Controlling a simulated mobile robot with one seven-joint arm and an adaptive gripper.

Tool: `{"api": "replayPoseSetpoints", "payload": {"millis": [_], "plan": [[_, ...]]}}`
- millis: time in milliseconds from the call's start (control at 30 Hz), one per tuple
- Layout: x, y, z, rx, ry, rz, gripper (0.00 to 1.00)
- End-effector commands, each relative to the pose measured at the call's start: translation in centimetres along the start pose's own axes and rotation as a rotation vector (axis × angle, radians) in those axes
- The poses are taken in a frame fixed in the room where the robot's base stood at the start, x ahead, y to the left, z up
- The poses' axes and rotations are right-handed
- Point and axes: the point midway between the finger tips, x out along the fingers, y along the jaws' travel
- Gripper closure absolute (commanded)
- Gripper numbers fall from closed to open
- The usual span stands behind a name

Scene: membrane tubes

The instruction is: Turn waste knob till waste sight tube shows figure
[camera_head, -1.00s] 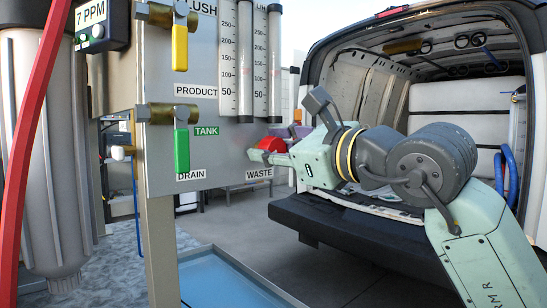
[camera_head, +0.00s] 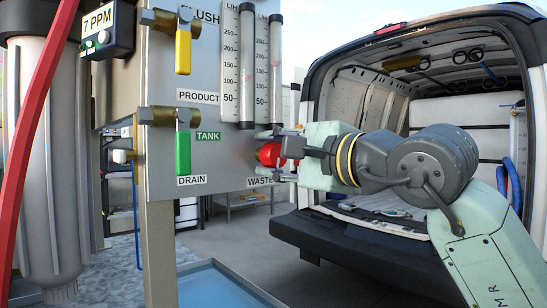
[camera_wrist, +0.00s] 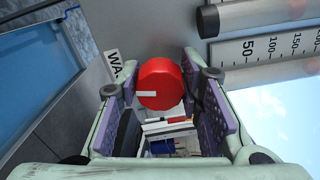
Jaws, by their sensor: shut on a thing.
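The red waste knob (camera_head: 269,154) is on the grey panel above the WASTE label (camera_head: 260,181). In the wrist view the knob (camera_wrist: 160,84) sits between my purple-padded fingers, with a white mark on its face pointing left. My gripper (camera_head: 284,153) is shut on the knob from the right side; it also shows in the wrist view (camera_wrist: 160,74). The waste sight tube (camera_head: 275,75), the right of two, stands above the knob with a scale beside it. I cannot clearly read its level at this size.
The product sight tube (camera_head: 247,75) stands just left. A yellow lever (camera_head: 183,50) and a green lever (camera_head: 183,152) are on the panel's left. A blue tray (camera_head: 205,285) lies below. The open van (camera_head: 420,110) is behind my arm.

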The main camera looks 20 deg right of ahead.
Motion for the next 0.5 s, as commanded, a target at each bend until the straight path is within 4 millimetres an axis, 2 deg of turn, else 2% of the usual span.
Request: {"api": "replayPoseSetpoints", "payload": {"millis": [200, 500], "plan": [[0.0, 0.09, 0.02, -0.117, -0.001, 0.001, 0.95], [-0.01, 0.11, 0.02, -0.189, -0.001, 0.001, 0.95]]}}
